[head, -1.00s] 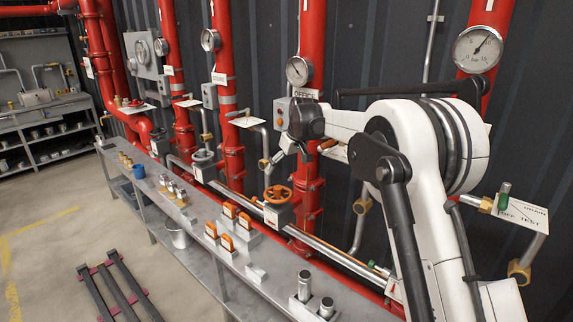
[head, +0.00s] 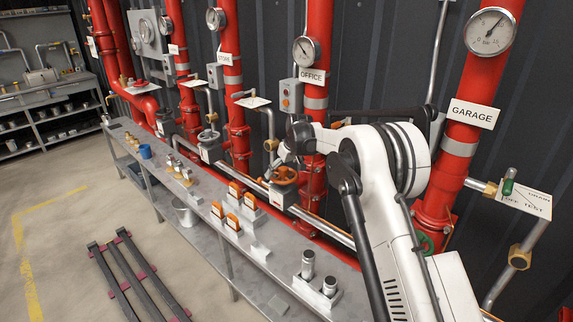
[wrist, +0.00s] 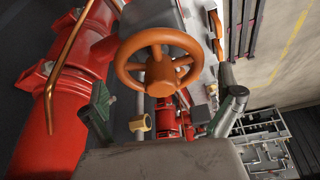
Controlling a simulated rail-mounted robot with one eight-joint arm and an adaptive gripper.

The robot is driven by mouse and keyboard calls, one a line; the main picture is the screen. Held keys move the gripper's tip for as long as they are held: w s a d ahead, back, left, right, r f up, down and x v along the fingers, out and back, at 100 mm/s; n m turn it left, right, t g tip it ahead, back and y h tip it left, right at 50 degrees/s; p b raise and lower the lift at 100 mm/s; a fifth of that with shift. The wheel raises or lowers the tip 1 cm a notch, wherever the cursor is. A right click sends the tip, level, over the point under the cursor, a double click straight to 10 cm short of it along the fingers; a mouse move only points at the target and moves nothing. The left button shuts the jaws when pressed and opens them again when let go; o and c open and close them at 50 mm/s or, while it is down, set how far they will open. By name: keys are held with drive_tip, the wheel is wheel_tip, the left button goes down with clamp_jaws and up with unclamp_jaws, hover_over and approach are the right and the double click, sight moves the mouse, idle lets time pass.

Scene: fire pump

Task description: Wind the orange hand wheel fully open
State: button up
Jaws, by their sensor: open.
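The orange hand wheel (head: 284,175) sits on a grey valve body in front of the red OFFICE pipe in the head view. My arm's end comes down over it and hides part of its rim. In the wrist view the spoked wheel (wrist: 159,62) is whole and lies just beyond my fingertips, a little above the middle of the picture. My gripper (wrist: 160,108) is open, with one dark green finger to the left and one to the right below the wheel. Nothing is between the fingers. I cannot tell whether any finger touches the wheel.
The red OFFICE pipe (head: 314,95) stands right behind the wheel. A bench (head: 215,225) with orange-topped blocks (head: 233,222) and silver cylinders (head: 308,263) runs in front. In the wrist view a copper-coloured rod (wrist: 62,60) and red pipe (wrist: 52,125) are close on the left.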

drive_tip(key=shift+w+a+f, duration=0.1)
drive_tip(key=shift+f, duration=0.2)
